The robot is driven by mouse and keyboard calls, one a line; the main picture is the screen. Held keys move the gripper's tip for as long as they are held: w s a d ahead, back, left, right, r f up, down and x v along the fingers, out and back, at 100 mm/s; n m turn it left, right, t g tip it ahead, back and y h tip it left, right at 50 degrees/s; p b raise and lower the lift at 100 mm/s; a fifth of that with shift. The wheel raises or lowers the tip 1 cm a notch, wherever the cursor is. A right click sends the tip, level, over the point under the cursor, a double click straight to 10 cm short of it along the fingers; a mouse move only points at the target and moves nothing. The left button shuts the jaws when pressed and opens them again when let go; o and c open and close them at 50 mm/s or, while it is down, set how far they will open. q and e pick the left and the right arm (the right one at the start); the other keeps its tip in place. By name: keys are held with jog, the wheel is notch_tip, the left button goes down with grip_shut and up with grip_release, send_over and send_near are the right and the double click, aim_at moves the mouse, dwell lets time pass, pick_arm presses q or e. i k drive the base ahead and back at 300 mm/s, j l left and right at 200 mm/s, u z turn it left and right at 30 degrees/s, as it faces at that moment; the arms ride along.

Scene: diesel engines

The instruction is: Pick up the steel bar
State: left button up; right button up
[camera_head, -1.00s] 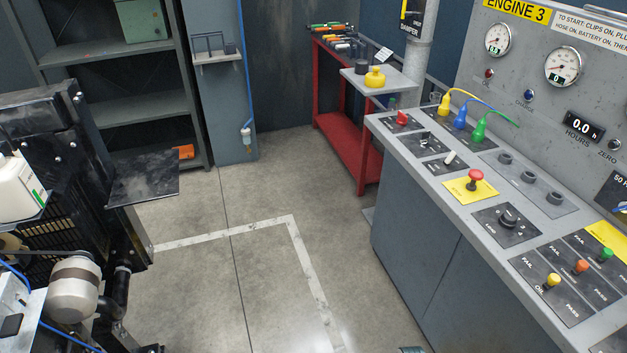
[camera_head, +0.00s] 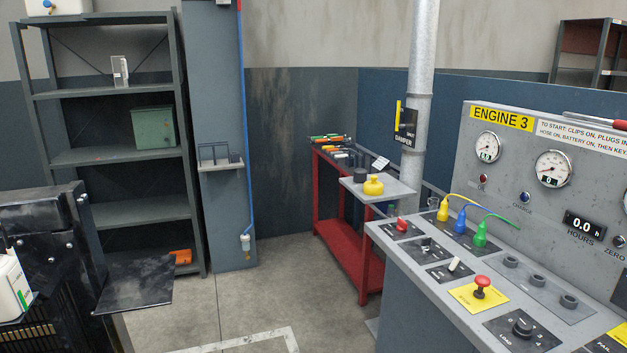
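I cannot make out a steel bar for certain in the head view. A long thin metal tool with a red end (camera_head: 595,121) lies on top of the engine control panel at the right edge. Several small tools with coloured handles (camera_head: 330,140) lie on the red trolley at the back; I cannot tell whether a bar is among them. Neither of my grippers is in view.
The control console (camera_head: 450,245) fills the right side. The red trolley (camera_head: 345,250) stands by a grey pipe (camera_head: 419,90). Grey shelves (camera_head: 110,155) stand at the back left, black machinery (camera_head: 45,240) at the left. The floor (camera_head: 270,290) between is clear.

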aim_at(618, 124)
jog(key=z, duration=1.4)
jog(key=i+j+z, duration=0.2)
jog(key=i+j, duration=0.8)
jog(key=i+j+z, duration=0.25)
jog(key=i+j, duration=0.85)
jog(key=k+j+z, duration=0.1)
jog(key=k+z, duration=0.2)
jog(key=i, duration=0.05)
